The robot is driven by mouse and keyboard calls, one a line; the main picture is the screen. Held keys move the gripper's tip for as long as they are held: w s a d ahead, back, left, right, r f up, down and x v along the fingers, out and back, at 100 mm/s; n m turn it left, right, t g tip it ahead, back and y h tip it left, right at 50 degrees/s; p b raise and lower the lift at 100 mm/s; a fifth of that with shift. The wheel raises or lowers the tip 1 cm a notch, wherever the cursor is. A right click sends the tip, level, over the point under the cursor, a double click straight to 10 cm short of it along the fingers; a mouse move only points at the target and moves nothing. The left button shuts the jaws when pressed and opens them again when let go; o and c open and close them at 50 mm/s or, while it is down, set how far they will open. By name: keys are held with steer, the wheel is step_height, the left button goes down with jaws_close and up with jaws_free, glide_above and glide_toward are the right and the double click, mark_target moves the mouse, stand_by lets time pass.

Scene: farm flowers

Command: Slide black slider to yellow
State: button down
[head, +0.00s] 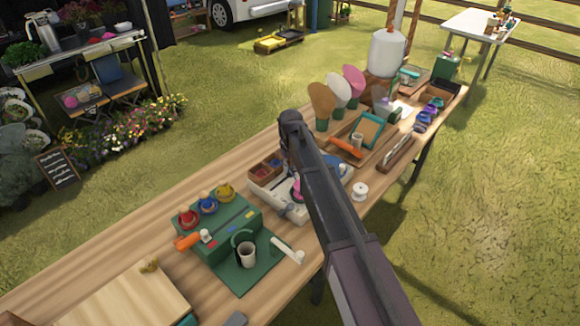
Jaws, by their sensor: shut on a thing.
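My dark arm reaches from the bottom right up over the table, and its far end is over the middle of the workbench. My gripper's fingers cannot be made out; the arm hides that spot. A green box (222,226) at the left of the bench has small red, blue and yellow marks on its front face and red, blue and yellow round pieces on top. A white-grey tray (293,211) with small coloured items sits partly under my arm. I cannot make out a black slider for certain; it may be hidden behind the arm.
The wooden workbench (150,238) is crowded. A green mat (240,272) holds a cup (247,254). A white spool (360,191) is right of my arm. Several paddles, a framed tray (368,131) and a white container (385,52) stand farther back. The bench's left side has bare wood.

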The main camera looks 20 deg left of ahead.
steer(key=w, duration=0.2)
steer(key=w+d, duration=0.1)
steer(key=w, duration=0.1)
steer(key=w+d, duration=0.1)
steer(key=w, duration=0.1)
steer(key=shift+d, duration=0.25)
steer(key=shift+c, duration=2.4)
jaws_free()
steer(key=shift+w, duration=0.1)
